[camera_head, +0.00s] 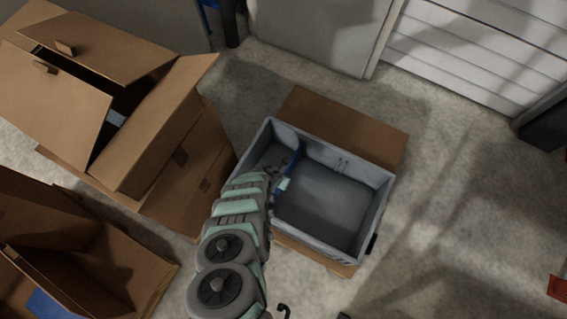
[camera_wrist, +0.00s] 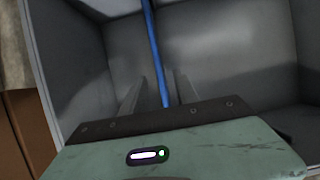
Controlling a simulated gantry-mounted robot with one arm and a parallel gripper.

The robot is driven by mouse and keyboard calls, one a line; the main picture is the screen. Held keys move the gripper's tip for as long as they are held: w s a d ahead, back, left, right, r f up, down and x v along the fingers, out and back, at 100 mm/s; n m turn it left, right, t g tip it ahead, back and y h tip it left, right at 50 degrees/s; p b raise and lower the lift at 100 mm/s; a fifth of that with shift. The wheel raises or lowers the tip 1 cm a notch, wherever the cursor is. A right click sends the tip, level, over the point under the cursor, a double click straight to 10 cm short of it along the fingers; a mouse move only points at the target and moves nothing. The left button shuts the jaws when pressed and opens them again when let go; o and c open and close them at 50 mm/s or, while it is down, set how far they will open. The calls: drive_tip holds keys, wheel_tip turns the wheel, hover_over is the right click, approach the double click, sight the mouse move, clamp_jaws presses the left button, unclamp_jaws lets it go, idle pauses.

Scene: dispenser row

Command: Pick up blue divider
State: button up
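The blue divider (camera_head: 297,155) is a thin panel standing on edge inside the grey tote (camera_head: 345,168), toward its left side. In the wrist view the blue divider (camera_wrist: 153,45) shows as a narrow strip running from the top edge down between my fingers. My gripper (camera_head: 280,176) reaches into the tote from the lower left. In the wrist view my gripper (camera_wrist: 157,90) is open, with one finger on each side of the divider. The right finger looks closer to it; I cannot tell whether it touches. The divider's lower part is hidden.
The tote sits on a brown cardboard box (camera_head: 350,125). Open cardboard boxes stand at the left (camera_head: 150,150) and lower left (camera_head: 130,262). The tote's right part is empty.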

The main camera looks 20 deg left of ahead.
drive_tip(key=b+x, duration=0.3)
drive_tip(key=x, duration=0.1)
drive_tip(key=shift+f, duration=0.15)
drive_tip(key=b+x, duration=0.2)
drive_tip(key=b, duration=0.1)
drive_tip(key=b+x, duration=0.3)
drive_tip(key=b, duration=0.1)
drive_tip(key=shift+w+a+f, duration=0.1)
drive_tip(key=shift+w+f, duration=0.05)
drive_tip(key=shift+w, duration=0.25)
drive_tip(key=shift+c, duration=0.2)
clamp_jaws()
